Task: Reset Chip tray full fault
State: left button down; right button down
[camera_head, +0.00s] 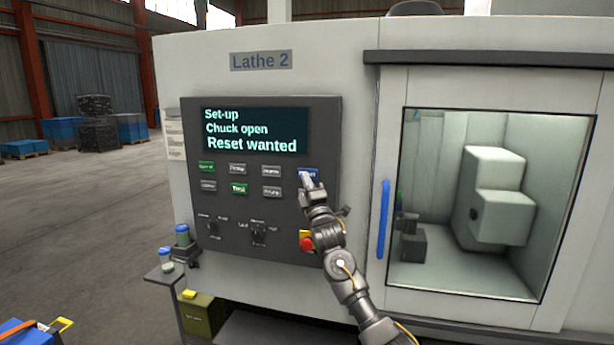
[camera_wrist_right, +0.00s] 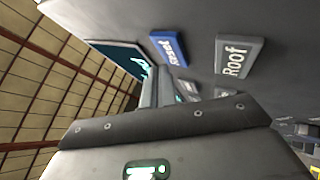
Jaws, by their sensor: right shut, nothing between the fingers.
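The Lathe 2 control panel (camera_head: 325,125) has a screen (camera_head: 254,131) reading "Set-up", "Chuck open" and "Reset wanted". The blue Reset button (camera_head: 308,173) is at the right end of the upper button row, and it also shows in the right wrist view (camera_wrist_right: 168,48). My right gripper (camera_head: 306,183) is shut and empty, its tips at the lower edge of the blue button and partly covering it. I cannot tell whether they touch it. My left gripper is not in view.
A grey "Roof" button (camera_wrist_right: 240,57) sits beside Reset in the wrist view. A red emergency stop (camera_head: 306,243) is close to my right wrist. Further right are a blue door handle (camera_head: 383,220) and the windowed door. Open floor lies left of the machine.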

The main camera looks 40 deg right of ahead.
jog(key=shift+w+d, duration=0.1)
jog(key=shift+d, duration=0.05)
jog(key=shift+w+d, duration=0.2)
jog(key=shift+w+d, duration=0.2)
jog(key=shift+d, duration=0.1)
dwell(0.8)
jog(key=shift+a, duration=0.1)
jog(key=shift+s+a, duration=0.5)
jog(key=shift+a, duration=0.05)
dwell(0.3)
jog(key=s+a+p, duration=0.1)
jog(key=a, duration=0.1)
jog(key=s+a+p, duration=0.1)
jog(key=a, duration=0.1)
jog(key=shift+s, duration=0.4)
